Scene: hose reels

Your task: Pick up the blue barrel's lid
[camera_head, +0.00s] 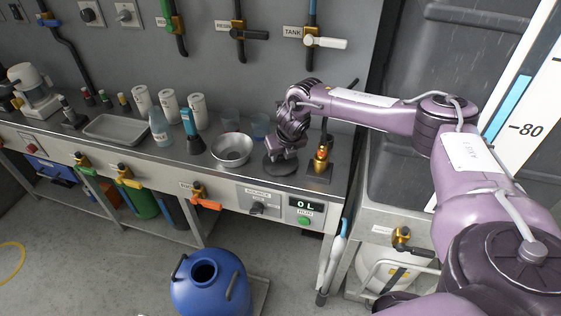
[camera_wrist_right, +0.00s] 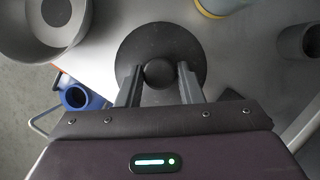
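The lid, a dark round disc (camera_head: 281,168) with a ball-shaped knob, lies flat on the steel bench. In the right wrist view the lid (camera_wrist_right: 160,38) is just ahead of my right gripper (camera_wrist_right: 159,78). The two fingers stand apart, one on each side of the knob, with narrow gaps showing. In the head view my right gripper (camera_head: 283,156) is low over the lid and partly covers it. The blue barrel (camera_head: 210,290) stands on the floor in front of the bench, its round mouth open. It also shows in the wrist view (camera_wrist_right: 75,97). My left gripper is out of view.
A metal bowl (camera_head: 231,148) stands left of the lid, and a brass fitting (camera_head: 320,160) close on its right. Clear cups (camera_head: 260,126) stand behind. A steel sink (camera_head: 398,185) is to the right. The floor left of the barrel is mostly clear.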

